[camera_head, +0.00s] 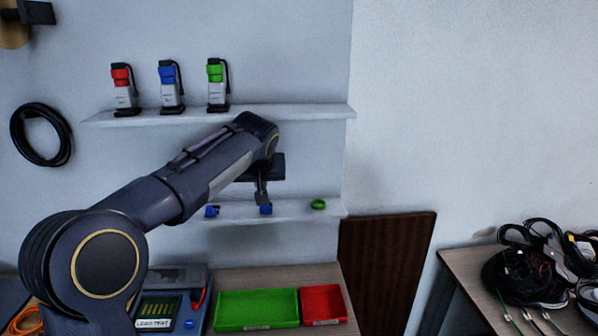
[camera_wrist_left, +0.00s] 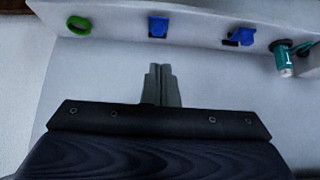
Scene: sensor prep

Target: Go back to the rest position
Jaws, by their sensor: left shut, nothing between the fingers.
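My left arm comes in from the left, and its left gripper (camera_head: 263,197) is in front of the lower wall shelf (camera_head: 290,211). The gripper is shut and empty; its closed fingers (camera_wrist_left: 161,70) also show in the left wrist view. In the head view the fingertips appear just above a small blue part (camera_head: 266,209); in the wrist view that blue part (camera_wrist_left: 158,27) is apart from them. A second blue part (camera_head: 212,211) and a green ring (camera_head: 318,204) are on the same shelf. My right gripper is not in view.
The upper shelf (camera_head: 290,111) holds red (camera_head: 123,90), blue (camera_head: 170,87) and green-topped (camera_head: 217,85) devices. Below are a green tray (camera_head: 257,310), a red tray (camera_head: 323,305) and a leak-test box (camera_head: 170,300). Cables (camera_head: 520,275) crowd the right table. A teal-capped item (camera_wrist_left: 283,58) shows in the wrist view.

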